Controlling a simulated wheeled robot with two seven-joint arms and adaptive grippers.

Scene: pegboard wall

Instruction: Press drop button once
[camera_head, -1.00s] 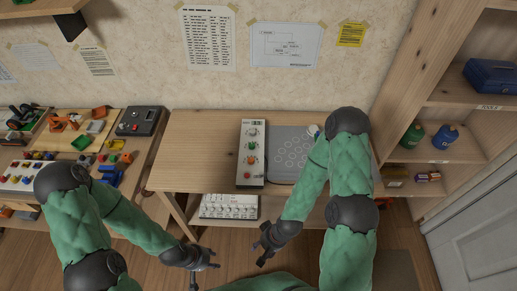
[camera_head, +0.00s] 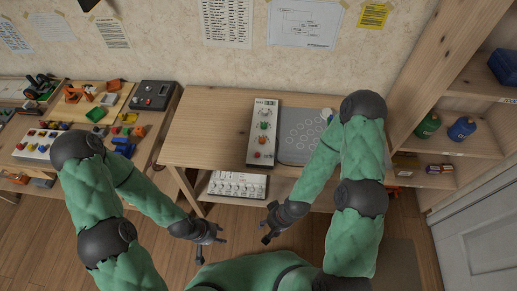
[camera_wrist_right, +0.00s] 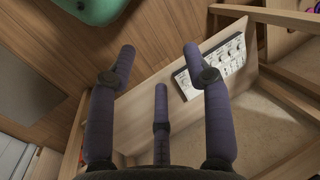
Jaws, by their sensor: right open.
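A grey control panel (camera_head: 264,130) with a small display, several knobs and a red button (camera_head: 257,155) at its near end lies on the wooden table. No label reading "drop" is legible. A dark box (camera_head: 152,95) with a small red button stands at the far left. My right gripper (camera_head: 268,232) hangs in front of the table's near edge, below and apart from the panel. In the right wrist view its three fingers (camera_wrist_right: 160,62) are spread and empty. My left gripper (camera_head: 210,245) is lower left of the table, its fingers apart and empty.
A grey plate with circles (camera_head: 300,138) lies right of the panel, partly hidden by my right arm. A white knob unit (camera_head: 238,185) sits on the shelf below; it shows in the right wrist view (camera_wrist_right: 217,65). Shelves stand at right. The table's left part (camera_head: 210,125) is clear.

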